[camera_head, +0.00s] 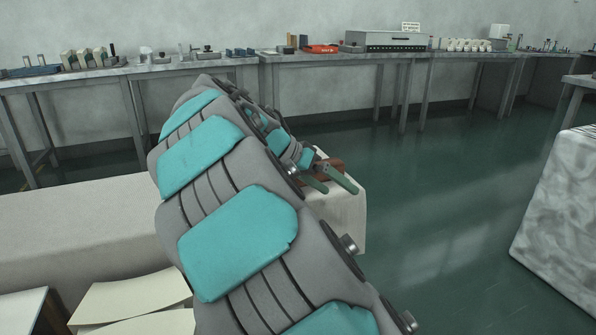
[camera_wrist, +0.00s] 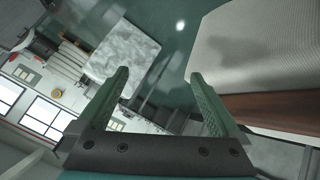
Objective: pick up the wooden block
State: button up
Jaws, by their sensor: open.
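A brown wooden block (camera_head: 334,163) lies near the right end of the pale-covered table, partly hidden behind my gripper. In the wrist view a brown wooden face (camera_wrist: 275,107), likely the same block, shows at the right, outside the right finger and partly cut off by the frame edge. My gripper (camera_head: 336,187) is open, with its green fingers close to the block in the head view. In the wrist view the gap between the fingers (camera_wrist: 158,74) holds nothing, and floor and distant furniture show through it.
The pale-covered table (camera_head: 80,215) runs along the left. Pale sheets (camera_head: 130,298) lie at the lower left. A marbled block-like table (camera_head: 565,205) stands at the right, with open green floor (camera_head: 450,190) between. Long benches (camera_head: 340,58) with equipment line the back wall.

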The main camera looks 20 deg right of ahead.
jog(key=w+a+m+t+h+p, duration=0.1)
jog(key=w+a, duration=0.2)
jog(key=w, duration=0.2)
jog(key=w+a+m+t+h, duration=0.1)
jog(key=w+a, duration=0.2)
jog(key=w, duration=0.3)
jog(key=w+a+m+t+p, duration=0.1)
jog(key=w+a, duration=0.2)
jog(key=w, duration=0.2)
jog(key=shift+w+r+m+h+p, duration=0.2)
jog(key=shift+r+m+h+p, duration=0.1)
jog(key=shift+r+h, duration=0.1)
jog(key=shift+w+f, duration=0.15)
jog(key=shift+f+p+x, duration=0.15)
jog(key=shift+p+x, duration=0.15)
jog(key=shift+x, duration=1.6)
jog(key=shift+f+p+x, duration=0.1)
jog(key=shift+p+x, duration=0.15)
jog(key=shift+x, duration=1.7)
jog(key=shift+w+a, duration=0.1)
jog(key=shift+a, duration=0.05)
grip_shut()
jog(key=shift+r, duration=0.1)
